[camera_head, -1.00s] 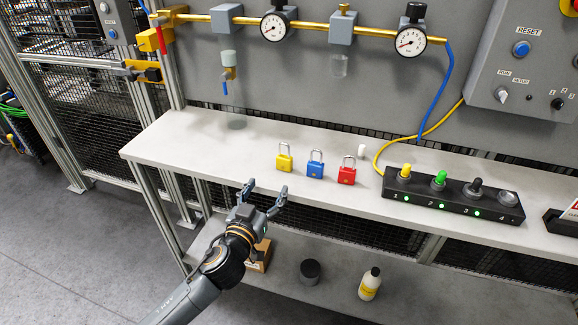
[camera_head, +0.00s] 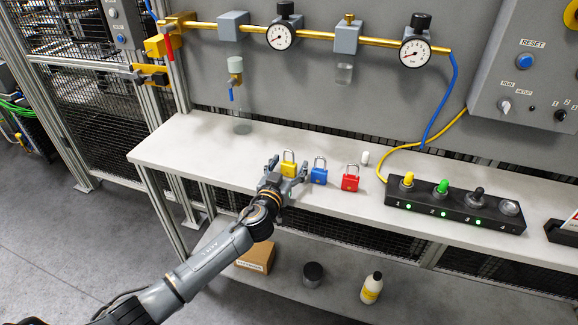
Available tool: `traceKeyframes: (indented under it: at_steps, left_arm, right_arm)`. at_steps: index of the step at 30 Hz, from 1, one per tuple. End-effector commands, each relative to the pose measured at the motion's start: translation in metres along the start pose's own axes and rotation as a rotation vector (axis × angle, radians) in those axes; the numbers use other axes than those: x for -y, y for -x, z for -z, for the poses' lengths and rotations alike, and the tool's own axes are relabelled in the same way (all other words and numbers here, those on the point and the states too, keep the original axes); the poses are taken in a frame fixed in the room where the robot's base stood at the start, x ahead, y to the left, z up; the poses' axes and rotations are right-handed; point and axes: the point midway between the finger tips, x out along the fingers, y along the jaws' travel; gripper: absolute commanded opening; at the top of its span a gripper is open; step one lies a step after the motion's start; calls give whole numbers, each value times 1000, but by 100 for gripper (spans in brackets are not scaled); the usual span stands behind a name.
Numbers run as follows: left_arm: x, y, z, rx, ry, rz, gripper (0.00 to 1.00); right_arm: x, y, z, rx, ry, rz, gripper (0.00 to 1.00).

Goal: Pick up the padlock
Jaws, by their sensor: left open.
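Three padlocks stand in a row on the white bench (camera_head: 225,165): a yellow padlock (camera_head: 289,168), a blue padlock (camera_head: 319,174) and a red padlock (camera_head: 350,181). My left gripper (camera_head: 288,167) is open at the yellow padlock, with one finger on its left and one on its right, between yellow and blue. The lower part of the yellow padlock is partly hidden by the gripper. I cannot tell whether the fingers touch it. My right gripper does not show.
A black switch box (camera_head: 455,210) with several knobs stands to the right on the bench. A small white cylinder (camera_head: 365,157) stands behind the red padlock. The lower shelf holds a cardboard box (camera_head: 258,256), a dark round can (camera_head: 313,272) and a white bottle (camera_head: 372,288).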

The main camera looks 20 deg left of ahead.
Motion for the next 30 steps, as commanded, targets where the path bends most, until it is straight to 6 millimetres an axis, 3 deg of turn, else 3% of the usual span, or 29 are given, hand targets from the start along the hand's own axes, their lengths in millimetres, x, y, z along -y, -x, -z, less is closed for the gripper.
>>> traceKeyframes:
  at_steps: [7, 16, 30]
  left_arm:
    - [0, -1, -1, 1, 0, -1, 68]
    - [0, -1, -1, 1, 0, -1, 7]
    - [0, -1, 11, -3, 2, -1, 6]
  right_arm:
    - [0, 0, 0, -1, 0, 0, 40]
    - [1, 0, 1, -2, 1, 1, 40]
    - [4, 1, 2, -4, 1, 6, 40]
